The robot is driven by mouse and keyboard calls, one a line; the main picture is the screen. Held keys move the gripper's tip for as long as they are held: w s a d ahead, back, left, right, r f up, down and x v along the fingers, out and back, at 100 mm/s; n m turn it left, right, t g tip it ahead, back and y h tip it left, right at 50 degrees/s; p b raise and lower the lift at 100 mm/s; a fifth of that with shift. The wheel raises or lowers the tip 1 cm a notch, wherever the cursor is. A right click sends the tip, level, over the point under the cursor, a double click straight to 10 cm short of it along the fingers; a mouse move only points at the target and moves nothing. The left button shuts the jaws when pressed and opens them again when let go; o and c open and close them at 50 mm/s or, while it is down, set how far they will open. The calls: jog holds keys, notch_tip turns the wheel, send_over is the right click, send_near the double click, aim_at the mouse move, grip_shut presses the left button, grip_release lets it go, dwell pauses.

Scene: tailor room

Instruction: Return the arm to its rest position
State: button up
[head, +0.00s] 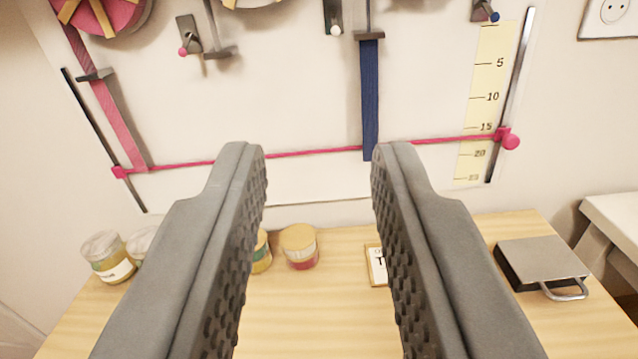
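My gripper (310,165) fills the middle of the head view. Its two dark grey fingers with studded inner pads stand wide apart, and nothing is between them. The fingers point toward the wall board (290,120), above the wooden table (320,325). A pink cord (300,153) runs across the board behind the fingertips. A blue ribbon (370,100) hangs down near the right fingertip in the picture. I cannot tell the distance from the fingertips to the board. The rest of the arm is out of view.
Glass jars (108,257) stand at the table's left. A small lidded pot (299,246) stands near the middle, with another partly hidden by the left finger. A card (377,265) and a metal box with a handle (543,264) are on the right. The front middle of the table is clear.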

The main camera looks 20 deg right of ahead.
jog(key=s+a+f+n+y, duration=0.2)
jog(key=s+a+f+y, duration=0.1)
jog(key=s+a+f, duration=0.2)
jog(key=s+a+f+n+y, duration=0.3)
jog(key=s+a+f, duration=0.2)
jog(key=a, duration=0.4)
jog(key=shift+a, duration=0.35)
